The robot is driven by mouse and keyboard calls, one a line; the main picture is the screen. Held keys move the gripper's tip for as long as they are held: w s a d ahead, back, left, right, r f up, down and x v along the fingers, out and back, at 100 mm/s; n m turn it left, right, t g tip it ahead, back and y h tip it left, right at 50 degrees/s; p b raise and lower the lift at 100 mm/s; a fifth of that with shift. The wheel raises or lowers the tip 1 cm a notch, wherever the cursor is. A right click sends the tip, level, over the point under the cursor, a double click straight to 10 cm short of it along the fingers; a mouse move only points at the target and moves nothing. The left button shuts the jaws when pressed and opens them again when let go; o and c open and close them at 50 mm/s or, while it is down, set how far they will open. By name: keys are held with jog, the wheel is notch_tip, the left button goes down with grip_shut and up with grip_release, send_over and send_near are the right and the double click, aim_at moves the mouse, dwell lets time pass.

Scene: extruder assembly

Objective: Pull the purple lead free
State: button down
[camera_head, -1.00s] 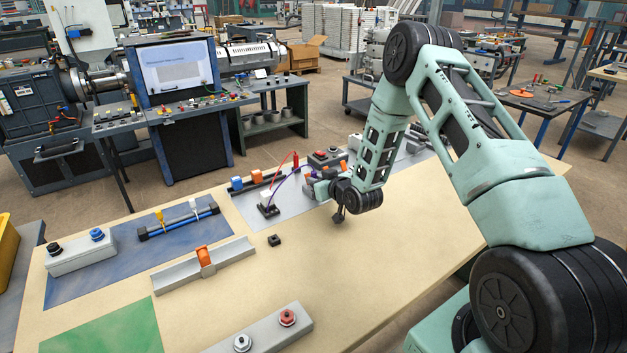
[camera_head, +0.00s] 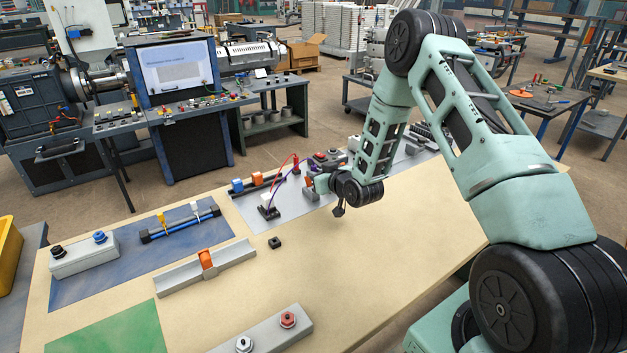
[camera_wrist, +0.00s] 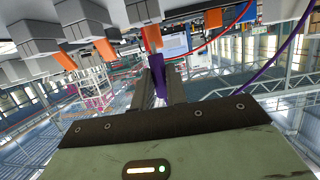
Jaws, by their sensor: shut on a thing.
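In the wrist view my gripper (camera_wrist: 160,88) is shut on the lead's purple plug (camera_wrist: 157,72), which sits between the two fingers. The purple lead also shows as a loop at the upper right of the wrist view (camera_wrist: 283,62). The far end of the plug is hard to make out, so I cannot tell whether it touches a socket.
A red lead (camera_head: 281,163) arches close by to a red plug (camera_head: 296,166). Grey blocks with orange parts (camera_wrist: 151,38) lie near the fingers in the wrist view. A grey box with a dark top (camera_head: 326,160) stands behind my gripper. The table's front middle (camera_head: 370,260) is clear.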

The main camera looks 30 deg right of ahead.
notch_tip(320, 180, up, 4)
jog(key=shift+r+p, duration=0.1)
jog(key=shift+p, duration=0.9)
jog(key=shift+a, duration=0.1)
